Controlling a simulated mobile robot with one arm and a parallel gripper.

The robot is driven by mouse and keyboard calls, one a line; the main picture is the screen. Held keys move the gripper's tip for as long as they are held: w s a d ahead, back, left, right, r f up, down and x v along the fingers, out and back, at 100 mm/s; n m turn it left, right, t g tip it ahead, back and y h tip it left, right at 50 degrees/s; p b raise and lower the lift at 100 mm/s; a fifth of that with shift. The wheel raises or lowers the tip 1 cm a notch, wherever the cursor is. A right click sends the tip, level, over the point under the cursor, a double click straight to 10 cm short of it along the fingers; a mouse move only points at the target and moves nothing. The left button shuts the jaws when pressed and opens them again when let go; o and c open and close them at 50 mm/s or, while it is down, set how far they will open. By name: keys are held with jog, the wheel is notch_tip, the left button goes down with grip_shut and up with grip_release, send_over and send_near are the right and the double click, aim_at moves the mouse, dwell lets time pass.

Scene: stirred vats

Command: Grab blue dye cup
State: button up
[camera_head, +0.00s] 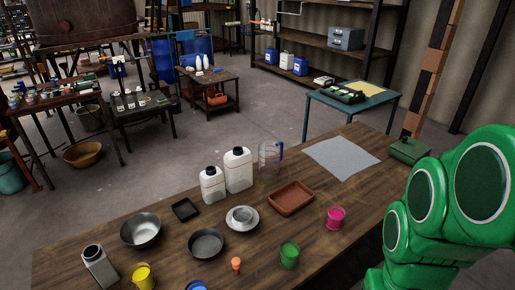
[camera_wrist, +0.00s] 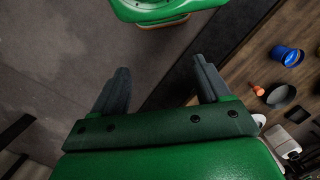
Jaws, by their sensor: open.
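The blue dye cup (camera_head: 196,286) stands on the wooden table at the bottom edge of the head view, mostly cut off. It also shows at the upper right of the wrist view (camera_wrist: 288,56), on the wood near the table edge. My gripper (camera_wrist: 160,72) is open and empty in the wrist view. Its two dark fingers are apart over the grey floor beyond the table edge, well to the left of the cup. In the head view my green arm fills the right side and the gripper itself is out of frame.
Near the blue cup are a yellow cup (camera_head: 143,277), an orange-topped item (camera_head: 236,264), a green cup (camera_head: 289,254) and a dark pan (camera_head: 206,243). Farther back stand two white jugs (camera_head: 238,170), a brown tray (camera_head: 291,198) and a pink cup (camera_head: 336,217). A grey sheet (camera_head: 341,158) lies flat.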

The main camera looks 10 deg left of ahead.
jog(key=shift+o, duration=1.4)
jog(key=w+a+f+m+g+y, duration=0.1)
jog(key=w+a+f+g+y, duration=0.25)
jog(key=w+a, duration=0.65)
jog(key=m+g+y, duration=0.3)
jog(key=m+g, duration=0.1)
send_near(200, 288)
jog(key=s+d+r, duration=0.4)
jog(key=d+r, duration=0.2)
jog(key=a+f+m+y, duration=0.1)
jog(key=a+f, duration=0.1)
jog(key=f, duration=0.1)
jog(key=w+a+f+m, duration=0.1)
jog(key=a+f, duration=0.1)
jog(key=f, duration=0.1)
jog(key=a+f+m+g+y, duration=0.1)
jog(key=a+f, duration=0.2)
jog(key=shift+w+y, duration=0.3)
jog(key=shift+y, duration=0.05)
jog(key=shift+x, duration=3.8)
jog(key=shift+f, duration=0.15)
